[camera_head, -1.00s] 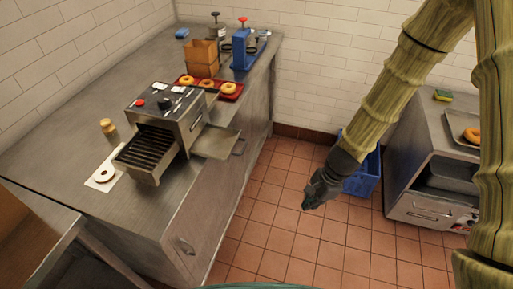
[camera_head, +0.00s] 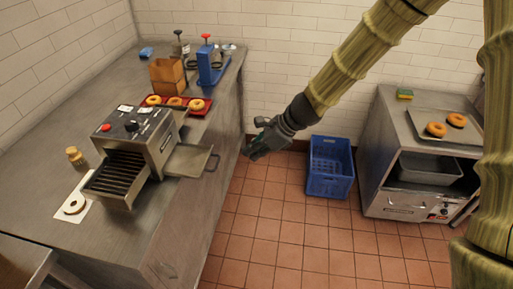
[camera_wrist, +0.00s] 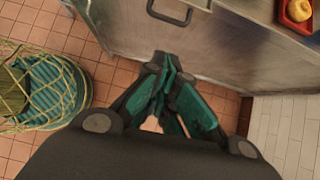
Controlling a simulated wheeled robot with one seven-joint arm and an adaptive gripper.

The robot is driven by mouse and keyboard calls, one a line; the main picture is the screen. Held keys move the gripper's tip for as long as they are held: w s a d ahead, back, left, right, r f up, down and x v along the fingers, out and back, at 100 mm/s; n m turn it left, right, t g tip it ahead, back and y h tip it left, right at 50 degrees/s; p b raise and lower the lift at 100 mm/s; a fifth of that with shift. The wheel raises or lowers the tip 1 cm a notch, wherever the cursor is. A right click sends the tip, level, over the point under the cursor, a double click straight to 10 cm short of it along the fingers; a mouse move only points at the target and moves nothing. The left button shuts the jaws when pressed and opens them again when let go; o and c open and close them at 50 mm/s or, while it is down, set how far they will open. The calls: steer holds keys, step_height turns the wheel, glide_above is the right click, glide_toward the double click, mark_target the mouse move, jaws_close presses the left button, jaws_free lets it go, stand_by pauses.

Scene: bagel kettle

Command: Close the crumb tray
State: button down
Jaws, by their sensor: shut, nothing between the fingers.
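The bagel toaster (camera_head: 140,130) stands on the steel counter, its ribbed conveyor facing front left. The crumb tray (camera_head: 187,160), a flat metal plate, sticks out of the toaster's right side. Its looped handle (camera_head: 213,162) is by the counter's right edge. My gripper (camera_head: 250,155) is shut and empty, hanging over the floor right of the tray and apart from it. In the wrist view, my gripper (camera_wrist: 165,60) points toward the counter side, and what appears to be the tray handle (camera_wrist: 170,14) shows at the top.
A red tray (camera_head: 179,108) of bagels, a paper bag (camera_head: 167,76) and a blue press (camera_head: 212,66) stand behind the toaster. A blue crate (camera_head: 330,168) is on the floor against the wall. An oven cabinet (camera_head: 425,175) stands right. Floor between is clear.

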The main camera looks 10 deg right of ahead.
steer(key=w+a+f+p, duration=0.1)
steer(key=w+a+f, duration=0.1)
steer(key=a+f, duration=0.3)
steer(key=shift+a+f+p, duration=0.4)
steer(key=shift+a, duration=0.85)
steer(key=shift+w, duration=0.1)
